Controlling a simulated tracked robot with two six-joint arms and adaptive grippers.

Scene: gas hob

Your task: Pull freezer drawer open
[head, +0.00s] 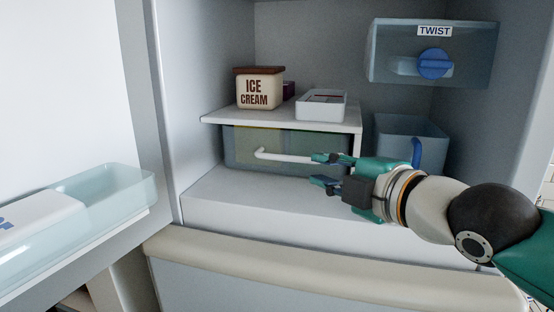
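The freezer drawer (240,145) is a translucent grey-green front under a white shelf, and it sits back in the freezer, apparently shut. Its white bar handle (285,157) runs across the front, bent at its left end. My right gripper (322,170) comes in from the right at the handle's right end. Its two fingers are apart, with a gap between them. The upper finger overlaps the handle's right end in the picture; I cannot tell whether they touch. The drawer's right part is hidden behind my gripper. My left gripper is not in view.
An ice cream tub (259,92) and a white tray (321,107) stand on the shelf (225,115) above. At right are a bin labelled TWIST (385,45) and a lower bin with a blue handle (417,152). The open door (60,90) with its rack (125,180) is at left. The ledge before the drawer is clear.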

